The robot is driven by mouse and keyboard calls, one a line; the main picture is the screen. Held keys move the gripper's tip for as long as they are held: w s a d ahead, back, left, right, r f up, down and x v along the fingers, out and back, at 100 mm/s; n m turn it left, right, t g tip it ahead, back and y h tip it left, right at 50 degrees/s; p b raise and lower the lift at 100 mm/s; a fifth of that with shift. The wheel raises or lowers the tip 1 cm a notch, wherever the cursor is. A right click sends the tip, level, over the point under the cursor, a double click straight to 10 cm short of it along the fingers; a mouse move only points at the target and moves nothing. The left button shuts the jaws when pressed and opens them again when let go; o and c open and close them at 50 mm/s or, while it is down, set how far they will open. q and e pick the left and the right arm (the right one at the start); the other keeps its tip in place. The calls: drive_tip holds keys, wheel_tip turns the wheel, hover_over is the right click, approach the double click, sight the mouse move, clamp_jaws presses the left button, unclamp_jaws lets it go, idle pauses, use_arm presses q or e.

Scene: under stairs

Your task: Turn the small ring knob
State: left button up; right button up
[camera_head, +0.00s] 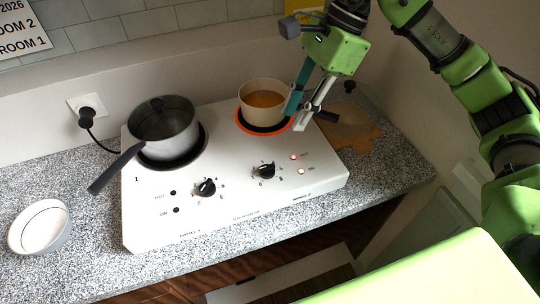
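A white two-ring hotplate (234,213) stands on the speckled counter. Its right front knob (264,171) is black with a pale pointer, and two small lights glow beside it. Its left front knob (205,187) is similar, with two dark lights. The right rear ring (264,128) is the smaller one and glows orange under a cream pot (250,108) of orange-brown liquid. My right gripper (294,120) points down at the pot's right side, above and right of the right knob; its fingers look apart. Contact with the pot's handle is unclear. My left gripper is not in view.
A grey pan (165,133) covers the left ring, its handle jutting front-left. A white bowl (40,228) sits at far left. A plug (86,115) is in the wall. A brown board (352,138) with a lidlike disc lies right. Space above both knobs is clear.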

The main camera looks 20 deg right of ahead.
sight(268, 166)
drive_tip(key=p+x, duration=0.3)
drive_tip(key=x, duration=0.9)
drive_tip(key=shift+s+a+f, duration=0.1)
drive_tip(key=shift+f, duration=0.25)
drive_tip(key=shift+a+f, duration=0.15)
drive_tip(key=shift+f, duration=0.3)
clamp_jaws()
